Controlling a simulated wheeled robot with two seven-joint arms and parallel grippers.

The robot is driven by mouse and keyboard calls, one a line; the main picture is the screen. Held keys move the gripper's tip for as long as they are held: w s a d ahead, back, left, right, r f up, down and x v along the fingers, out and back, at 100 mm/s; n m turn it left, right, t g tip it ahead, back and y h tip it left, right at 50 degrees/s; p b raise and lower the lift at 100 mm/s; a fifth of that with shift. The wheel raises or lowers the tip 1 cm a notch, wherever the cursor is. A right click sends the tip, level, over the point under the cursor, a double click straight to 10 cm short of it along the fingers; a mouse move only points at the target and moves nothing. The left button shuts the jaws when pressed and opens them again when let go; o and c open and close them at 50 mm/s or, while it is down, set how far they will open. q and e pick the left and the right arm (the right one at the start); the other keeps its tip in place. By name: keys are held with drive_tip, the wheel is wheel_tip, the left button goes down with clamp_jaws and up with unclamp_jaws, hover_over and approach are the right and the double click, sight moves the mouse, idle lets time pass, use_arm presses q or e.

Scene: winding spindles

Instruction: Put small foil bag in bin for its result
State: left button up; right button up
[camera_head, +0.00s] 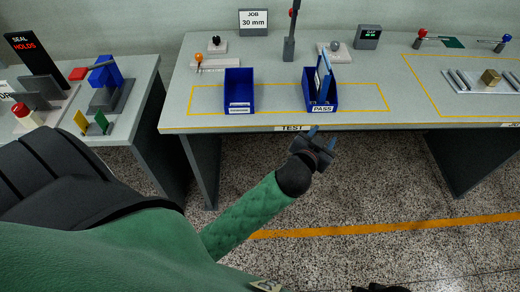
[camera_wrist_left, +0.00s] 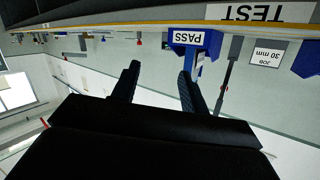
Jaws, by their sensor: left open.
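My left gripper (camera_head: 322,137) is open just in front of the table's front edge, below the PASS bin. In the left wrist view its fingers (camera_wrist_left: 158,85) are apart with nothing between them. The blue PASS bin (camera_head: 322,107) stands on the test table; it also shows upside down in the left wrist view (camera_wrist_left: 206,50). A tall thin blue item (camera_head: 324,74) stands upright in that bin; I cannot tell whether it is the foil bag. A second blue bin (camera_head: 239,91) to its left looks empty, its label too small to read. My right gripper's fingers do not show.
A dark post (camera_head: 290,45) stands behind the bins. A JOB 30 mm sign (camera_head: 253,20) and a small display (camera_head: 368,37) are at the back. A side table (camera_head: 130,97) with fixtures is at left. The floor before the test table is clear.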

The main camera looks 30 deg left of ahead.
use_arm(q)
drive_tip(key=s+a+f+n+g, duration=0.1)
drive_tip(key=s+a+f+g, duration=0.2)
drive_tip(key=s+f+g, duration=0.75)
drive_tip(key=s+f, duration=0.2)
drive_tip(key=s, duration=0.3)
drive_tip(key=s+f+g, duration=0.2)
drive_tip(key=s+f, duration=0.1)
drive_tip(key=s, duration=0.4)
drive_tip(key=s+f+g+h, duration=0.1)
drive_tip(key=s+f, duration=0.2)
drive_tip(key=s, duration=0.3)
drive_tip(key=shift+s+d+m, duration=0.15)
drive_tip(key=shift+s+m, duration=0.1)
drive_tip(key=shift+m, duration=0.15)
